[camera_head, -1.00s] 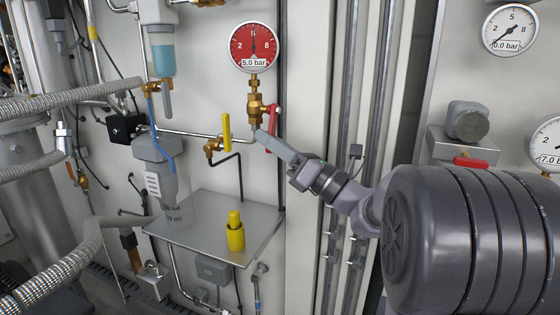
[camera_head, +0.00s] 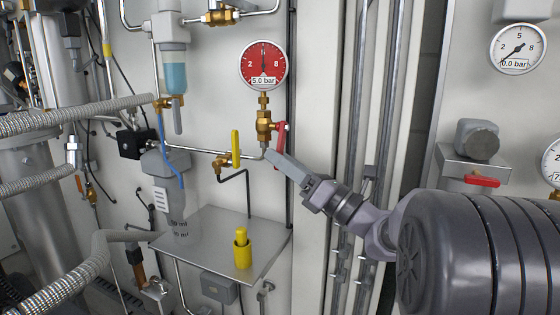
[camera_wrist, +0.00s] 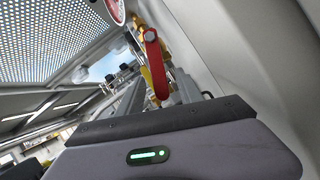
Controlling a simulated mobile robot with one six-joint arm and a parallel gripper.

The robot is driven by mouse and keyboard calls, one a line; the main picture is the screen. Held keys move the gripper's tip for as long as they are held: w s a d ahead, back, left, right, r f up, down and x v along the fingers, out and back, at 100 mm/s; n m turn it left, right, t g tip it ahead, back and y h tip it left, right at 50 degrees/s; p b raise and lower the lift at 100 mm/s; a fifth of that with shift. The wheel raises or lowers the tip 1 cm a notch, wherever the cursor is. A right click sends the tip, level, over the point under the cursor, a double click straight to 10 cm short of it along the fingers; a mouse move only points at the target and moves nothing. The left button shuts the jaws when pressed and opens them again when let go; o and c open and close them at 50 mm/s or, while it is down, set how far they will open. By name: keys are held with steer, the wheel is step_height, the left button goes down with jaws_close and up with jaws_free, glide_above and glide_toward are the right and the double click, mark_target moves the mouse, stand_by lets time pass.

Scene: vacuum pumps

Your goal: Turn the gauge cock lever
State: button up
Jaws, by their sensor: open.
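The gauge cock is a brass valve (camera_head: 264,124) below a red gauge (camera_head: 264,65) reading 5.0 bar. Its red lever (camera_head: 281,138) hangs roughly downward on the valve's right side. In the wrist view the red lever (camera_wrist: 155,66) stands large just ahead of my gripper, with brass fittings behind it. My gripper (camera_head: 271,156) is open and empty. Its tip is at the lower end of the lever in the head view. Whether it touches the lever cannot be told. The fingertips are partly hidden in both views.
A yellow lever (camera_head: 236,148) on a brass valve sits close to the left. Below is a metal shelf (camera_head: 205,240) with a yellow fitting (camera_head: 242,248). Pipes run behind the gripper. Another red lever (camera_head: 482,181) is at the right.

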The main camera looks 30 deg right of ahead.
steer(key=shift+s+d+f, duration=0.15)
steer(key=shift+s+d, duration=0.05)
steer(key=shift+s, duration=0.1)
steer(key=shift+f, duration=0.1)
steer(key=shift+b+v, duration=1.95)
steer(key=shift+v, duration=1)
